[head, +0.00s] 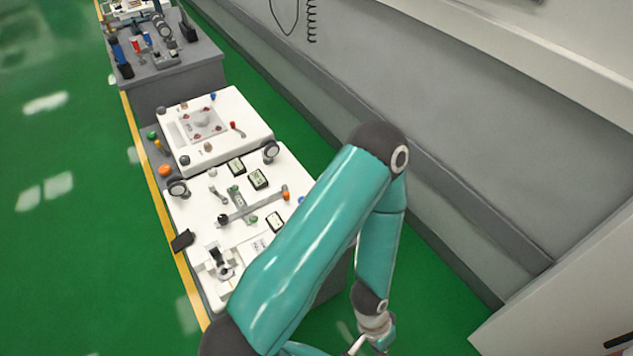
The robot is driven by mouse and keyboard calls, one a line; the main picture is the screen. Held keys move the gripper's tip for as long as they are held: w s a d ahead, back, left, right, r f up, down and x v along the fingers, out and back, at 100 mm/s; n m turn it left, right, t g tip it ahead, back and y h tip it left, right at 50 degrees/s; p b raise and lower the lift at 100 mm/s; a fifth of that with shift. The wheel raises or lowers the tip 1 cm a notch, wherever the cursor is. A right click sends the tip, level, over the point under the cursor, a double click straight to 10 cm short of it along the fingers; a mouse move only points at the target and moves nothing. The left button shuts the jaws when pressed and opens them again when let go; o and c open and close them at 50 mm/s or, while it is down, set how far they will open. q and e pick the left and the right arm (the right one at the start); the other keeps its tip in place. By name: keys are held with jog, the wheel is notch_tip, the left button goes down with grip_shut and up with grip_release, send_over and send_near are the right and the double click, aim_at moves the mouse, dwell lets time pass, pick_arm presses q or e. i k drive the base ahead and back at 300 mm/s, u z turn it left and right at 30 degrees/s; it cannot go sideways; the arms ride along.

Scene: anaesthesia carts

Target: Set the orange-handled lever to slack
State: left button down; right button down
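A small orange handle (285,192) stands at the right end of a grey bar on the white cart top, near my arm. My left gripper (372,344) hangs at the bottom edge, partly cut off, right of the cart and away from the handle. Its fingers are not clear. My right gripper is not in view.
The white cart top also carries gauges (257,179), knobs and a grey lever (237,196). A raised white panel (235,108) adjoins it, with an orange knob (165,170) at its near-left side. A grey cart (190,75) stands behind. A grey wall (440,150) runs along the right.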

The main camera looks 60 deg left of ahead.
aim_at(286, 195)
jog(key=i, duration=0.85)
jog(key=u, duration=3.2)
jog(key=i, duration=0.6)
jog(key=z, duration=0.15)
jog(key=k, duration=0.6)
jog(key=u, duration=0.05)
